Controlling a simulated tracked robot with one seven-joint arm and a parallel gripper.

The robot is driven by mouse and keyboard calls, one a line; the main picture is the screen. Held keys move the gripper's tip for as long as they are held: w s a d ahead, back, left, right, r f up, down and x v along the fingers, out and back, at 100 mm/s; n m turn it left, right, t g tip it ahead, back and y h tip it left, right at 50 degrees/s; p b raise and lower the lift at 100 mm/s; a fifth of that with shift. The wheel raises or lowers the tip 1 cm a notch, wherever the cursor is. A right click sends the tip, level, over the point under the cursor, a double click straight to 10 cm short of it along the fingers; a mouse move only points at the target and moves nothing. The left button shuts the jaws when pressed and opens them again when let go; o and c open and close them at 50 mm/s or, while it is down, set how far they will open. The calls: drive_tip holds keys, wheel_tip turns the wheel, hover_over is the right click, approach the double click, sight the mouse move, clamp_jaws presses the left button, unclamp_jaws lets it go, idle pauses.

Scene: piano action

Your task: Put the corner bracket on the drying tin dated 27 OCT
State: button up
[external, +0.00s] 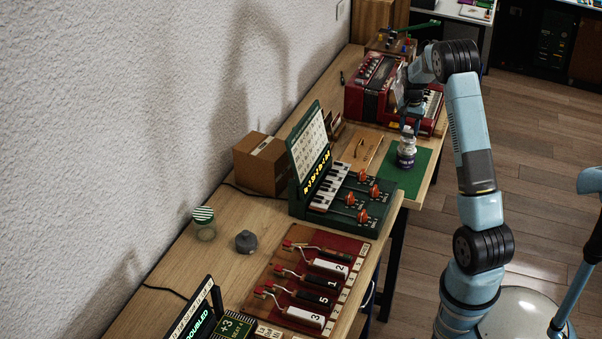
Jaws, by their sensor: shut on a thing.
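My gripper (408,128) is at the far end of the bench, pointing down over a green mat (410,181). It is shut on the top of a small jar-like container (406,153) with a pale label and a purplish band. The container is upright, over or on the mat; I cannot tell whether its base touches it. I cannot make out a corner bracket or a tin dated 27 OCT in this view.
A red accordion (373,88) stands behind the gripper. A green keyboard unit (330,190) with orange knobs, a cardboard box (262,163), a jar with a striped lid (204,223), a grey lump (246,241) and a red lever board (300,285) occupy the nearer bench.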

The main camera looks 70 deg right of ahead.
sight(409, 130)
drive_tip(key=shift+f, duration=0.75)
drive_tip(key=o, duration=1)
wheel_tip(409, 130, up, 12)
drive_tip(key=shift+r, duration=0.1)
